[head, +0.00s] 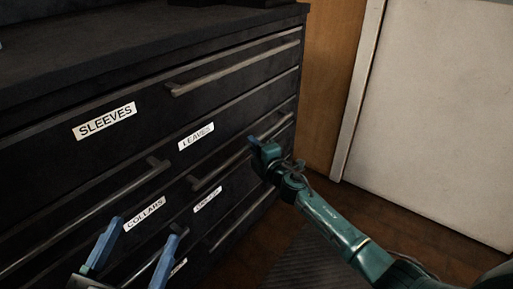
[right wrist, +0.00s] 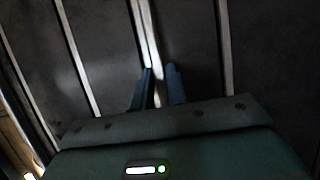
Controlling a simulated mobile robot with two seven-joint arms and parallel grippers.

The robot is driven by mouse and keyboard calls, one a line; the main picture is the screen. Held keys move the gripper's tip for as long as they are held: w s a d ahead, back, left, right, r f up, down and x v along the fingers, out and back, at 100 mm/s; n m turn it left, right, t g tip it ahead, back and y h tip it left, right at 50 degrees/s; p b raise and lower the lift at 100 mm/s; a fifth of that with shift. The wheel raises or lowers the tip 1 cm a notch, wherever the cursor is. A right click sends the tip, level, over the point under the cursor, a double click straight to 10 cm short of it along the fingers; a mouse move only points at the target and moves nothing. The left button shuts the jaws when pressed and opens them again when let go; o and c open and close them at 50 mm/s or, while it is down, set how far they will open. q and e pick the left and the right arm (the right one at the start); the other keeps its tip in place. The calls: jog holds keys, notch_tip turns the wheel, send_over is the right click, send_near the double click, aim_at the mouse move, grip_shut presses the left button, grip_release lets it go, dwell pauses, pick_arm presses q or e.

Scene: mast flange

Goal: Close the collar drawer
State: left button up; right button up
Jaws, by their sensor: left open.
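The collar drawer carries a white COLLARS label (head: 144,213) on its dark front, low on the cabinet. Its bar handle (head: 225,172) runs to the right of the label. My right gripper (head: 259,150) is at the right part of this handle. In the right wrist view its two blue fingers (right wrist: 160,85) are close together on either side of the pale bar (right wrist: 154,60), closed on it. How far the drawer stands out is hard to tell. My left gripper (head: 138,245) is open and empty at the lower left, in front of the cabinet.
Other drawers carry the labels SLEEVES (head: 104,121) and LEAVES (head: 196,136), and a smaller hard-to-read label (head: 207,199). Their bar handles stick out. A pale panel (head: 430,110) stands at the right. The brown floor (head: 425,225) is clear there, with a dark mat (head: 310,262) in front.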

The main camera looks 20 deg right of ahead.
jog(key=shift+o, duration=0.6)
jog(key=shift+w+a, duration=0.1)
pick_arm(q)
jog(key=shift+w+f, duration=0.1)
jog(key=shift+f, duration=0.25)
pick_arm(e)
jog(key=shift+o, duration=1.3)
pick_arm(q)
jog(key=p, duration=0.1)
jog(key=y+p, duration=0.1)
jog(key=p, duration=0.1)
jog(key=shift+s+a+f+g, duration=0.15)
jog(key=shift+s+f+g, duration=0.05)
jog(key=shift+f+g, duration=0.2)
pick_arm(e)
jog(key=v, duration=1.3)
pick_arm(q)
jog(key=shift+f, duration=0.1)
